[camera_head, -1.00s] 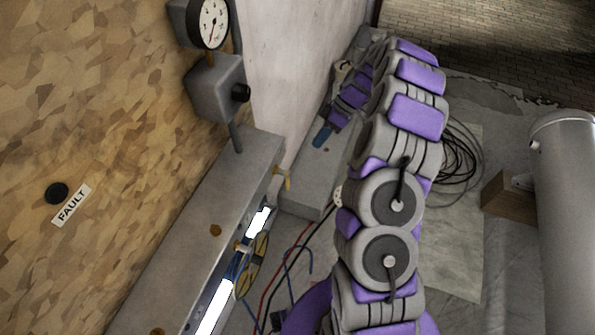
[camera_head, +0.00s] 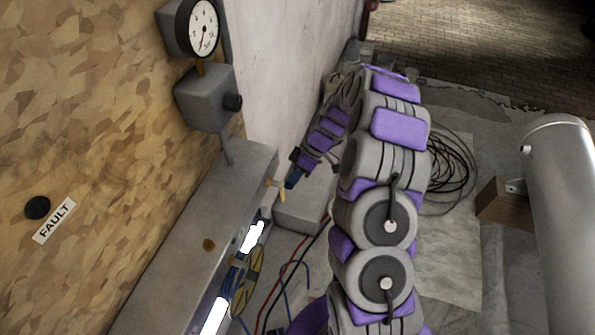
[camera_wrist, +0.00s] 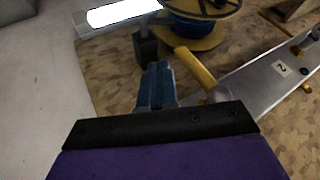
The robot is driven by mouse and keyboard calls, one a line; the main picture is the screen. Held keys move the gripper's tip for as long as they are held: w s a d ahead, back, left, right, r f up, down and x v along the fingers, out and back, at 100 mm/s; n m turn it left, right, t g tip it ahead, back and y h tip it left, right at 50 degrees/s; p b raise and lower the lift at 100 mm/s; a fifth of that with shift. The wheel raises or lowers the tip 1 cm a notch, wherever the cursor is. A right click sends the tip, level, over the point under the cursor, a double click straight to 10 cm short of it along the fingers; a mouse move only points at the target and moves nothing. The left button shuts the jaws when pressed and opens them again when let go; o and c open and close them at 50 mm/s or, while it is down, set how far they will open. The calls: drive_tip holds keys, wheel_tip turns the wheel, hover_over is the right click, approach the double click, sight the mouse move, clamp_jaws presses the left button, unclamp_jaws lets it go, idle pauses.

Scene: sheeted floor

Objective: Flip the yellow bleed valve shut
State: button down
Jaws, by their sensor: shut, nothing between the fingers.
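The yellow bleed valve (camera_head: 280,188) sticks out from the side of the grey metal beam, near its far end. In the wrist view its lever (camera_wrist: 196,68) runs slantwise, just right of my fingertips. My gripper (camera_head: 292,180) has blue fingertips and is shut and empty. In the head view its tips are right beside the valve, on its right. In the wrist view the fingers (camera_wrist: 157,82) point toward the lever's side; I cannot tell whether they touch it.
The grey beam (camera_head: 190,240) runs along a wood-chip panel with a pressure gauge (camera_head: 203,28) and a FAULT label (camera_head: 54,221). A cable spool (camera_wrist: 205,22) sits close beyond the lever. A grey cylinder (camera_head: 565,210) stands at right, and black cables (camera_head: 452,165) lie behind my arm.

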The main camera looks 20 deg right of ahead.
drive_tip(key=shift+s+a, duration=0.55)
drive_tip(key=shift+s, duration=0.1)
drive_tip(key=shift+d, duration=0.1)
